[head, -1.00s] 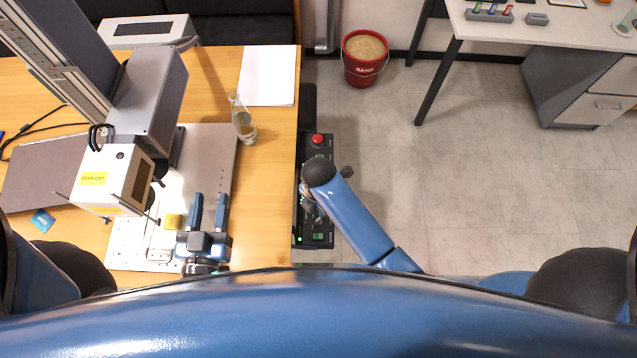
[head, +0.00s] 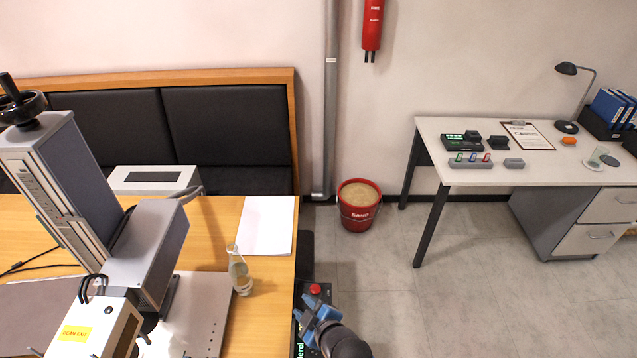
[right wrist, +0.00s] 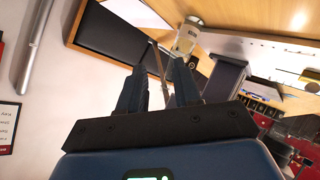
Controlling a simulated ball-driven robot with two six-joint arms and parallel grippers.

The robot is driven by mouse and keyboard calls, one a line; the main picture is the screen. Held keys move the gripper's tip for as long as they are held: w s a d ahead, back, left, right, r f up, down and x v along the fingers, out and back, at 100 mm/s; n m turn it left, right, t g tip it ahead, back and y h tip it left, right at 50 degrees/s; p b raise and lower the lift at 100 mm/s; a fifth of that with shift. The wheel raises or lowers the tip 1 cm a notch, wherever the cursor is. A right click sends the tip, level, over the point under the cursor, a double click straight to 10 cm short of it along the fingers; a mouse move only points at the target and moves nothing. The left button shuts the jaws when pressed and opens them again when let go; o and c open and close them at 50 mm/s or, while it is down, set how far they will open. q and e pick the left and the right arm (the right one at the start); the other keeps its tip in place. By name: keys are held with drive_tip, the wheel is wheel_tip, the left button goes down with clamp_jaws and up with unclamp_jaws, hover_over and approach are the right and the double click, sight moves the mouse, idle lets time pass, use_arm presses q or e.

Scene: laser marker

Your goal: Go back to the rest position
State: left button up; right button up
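My right gripper (head: 318,312) shows at the bottom centre of the head view, beside the table's right edge and over the dark control panel (head: 300,345). In the right wrist view its two dark fingers (right wrist: 156,80) stand apart with nothing held between them. My left gripper is not in view. The laser marker (head: 150,250), a grey column and head with a yellow label, stands at the left of the head view. Its light grey base plate (head: 205,310) is cut off by the lower edge.
A glass flask (head: 239,270) and a white sheet (head: 266,225) are on the wooden table (head: 262,315). A red sand bucket (head: 358,212) stands on the floor behind. A white desk (head: 470,180) is at the right. The floor (head: 470,300) between is clear.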

drive_tip(key=s+d+r+m+t+h+b, duration=0.1)
drive_tip(key=s+d+r+m+t, duration=0.35)
drive_tip(key=d, duration=0.45)
drive_tip(key=s+d+r+m+t+h+b, duration=0.1)
drive_tip(key=s+d+r+m+t, duration=0.3)
drive_tip(key=s+d+r+m, duration=0.3)
drive_tip(key=s+d+f+m+h+b, duration=0.2)
drive_tip(key=s+d+f+h, duration=0.1)
drive_tip(key=s+d, duration=0.5)
drive_tip(key=shift+d+f+g+h, duration=0.2)
drive_tip(key=shift+d+g+h, duration=0.05)
drive_tip(key=shift+g+h, duration=0.25)
drive_tip(key=shift+m, duration=0.25)
